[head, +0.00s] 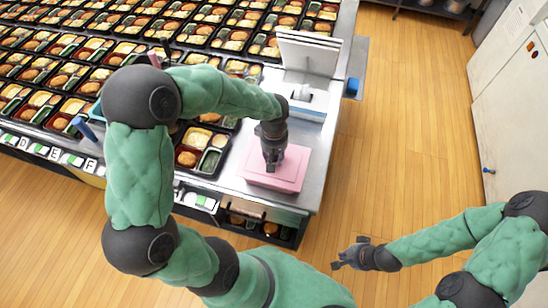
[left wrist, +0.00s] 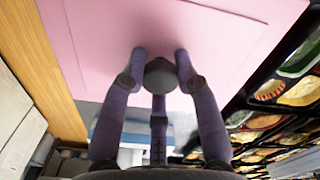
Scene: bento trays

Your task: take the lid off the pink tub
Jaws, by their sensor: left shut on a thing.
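The pink tub (head: 272,183) stands near the front right corner of the steel counter. Its flat pink lid (head: 294,164) lies over the tub's top; I cannot tell whether there is a gap between them. My left gripper (head: 272,165) points down at the middle of the lid. In the left wrist view, the left gripper (left wrist: 160,62) has its fingers on both sides of a dark round knob (left wrist: 160,76) on the pink lid (left wrist: 100,40), shut on it. The tub's inside is hidden. My right gripper (head: 347,256) hangs open and empty over the floor, off the counter.
Rows of filled bento trays (head: 186,158) cover the counter to the left and behind. A white and grey device (head: 307,55) stands behind the tub. The counter's right edge is close to the tub. The wooden floor (head: 400,130) at right is clear.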

